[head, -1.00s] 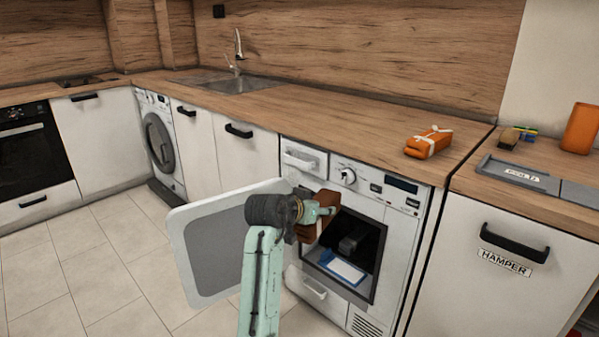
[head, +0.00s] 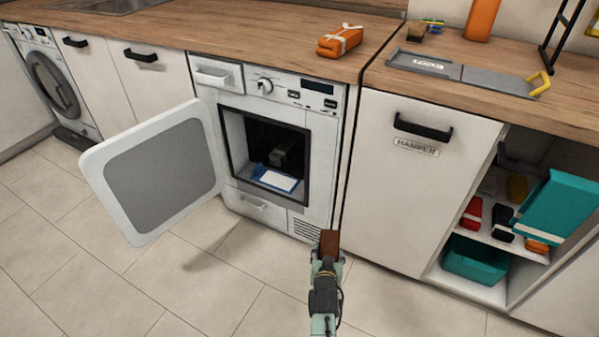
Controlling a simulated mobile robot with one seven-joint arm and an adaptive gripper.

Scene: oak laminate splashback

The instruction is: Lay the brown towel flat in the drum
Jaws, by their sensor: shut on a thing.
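The brown towel (head: 329,242) is a folded block, held upright in my gripper (head: 327,258), which is shut on it. Gripper and towel are over the floor, in front of and to the right of the open machine, apart from it. The machine's drum (head: 238,150) is a dark square opening with its door (head: 160,172) swung wide to the left. Inside the drum lie a white and blue flat item (head: 275,179) and a dark object (head: 278,155) behind it. The drum's far interior is dark.
The hamper cabinet (head: 400,200) stands right of the machine. Beyond it, open shelves hold folded items and a teal bin (head: 474,262); a teal box (head: 557,208) tilts at the front. An orange tied bundle (head: 340,41) lies on the counter. The tiled floor ahead is clear.

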